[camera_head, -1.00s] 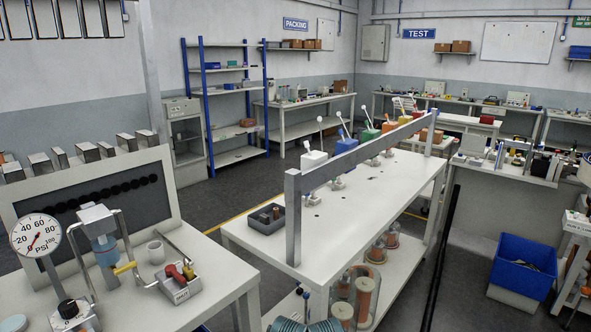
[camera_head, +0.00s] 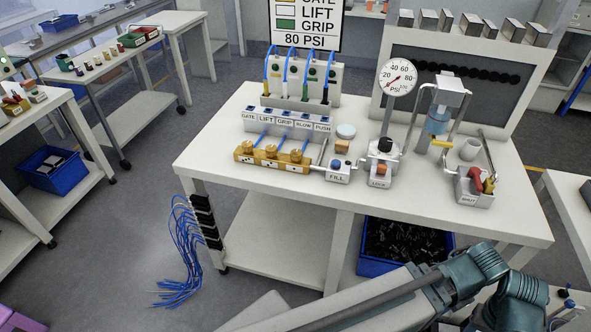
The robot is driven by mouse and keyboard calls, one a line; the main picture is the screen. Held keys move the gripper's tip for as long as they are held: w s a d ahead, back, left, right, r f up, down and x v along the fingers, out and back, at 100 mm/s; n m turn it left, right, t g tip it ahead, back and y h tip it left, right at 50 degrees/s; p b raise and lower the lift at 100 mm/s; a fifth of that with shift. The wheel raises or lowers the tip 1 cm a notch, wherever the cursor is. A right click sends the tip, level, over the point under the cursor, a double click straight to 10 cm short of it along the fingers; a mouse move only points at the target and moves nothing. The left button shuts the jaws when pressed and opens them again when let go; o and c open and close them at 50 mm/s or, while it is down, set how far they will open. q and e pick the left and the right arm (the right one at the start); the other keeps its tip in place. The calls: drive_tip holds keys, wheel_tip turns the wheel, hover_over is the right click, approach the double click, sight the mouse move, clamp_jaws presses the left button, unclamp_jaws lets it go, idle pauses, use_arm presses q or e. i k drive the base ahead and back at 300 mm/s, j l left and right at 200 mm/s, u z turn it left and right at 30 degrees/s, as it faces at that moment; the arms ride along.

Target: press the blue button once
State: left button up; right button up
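A small white box labelled FILL (camera_head: 337,173) stands at the front of the white bench, with a small bluish button (camera_head: 334,163) on top. It is right of the brass valve block (camera_head: 272,157). A small blue-topped part (camera_head: 563,293) also shows at the lower right edge; I cannot tell what it is. My grey and teal arm links cross the bottom right, in front of the bench. Neither of my grippers is in view.
A blue bin (camera_head: 380,268) is below. Blue hoses (camera_head: 182,245) hang at the left corner.

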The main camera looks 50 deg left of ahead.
sight(335, 164)
drive_tip(key=u, duration=1.4)
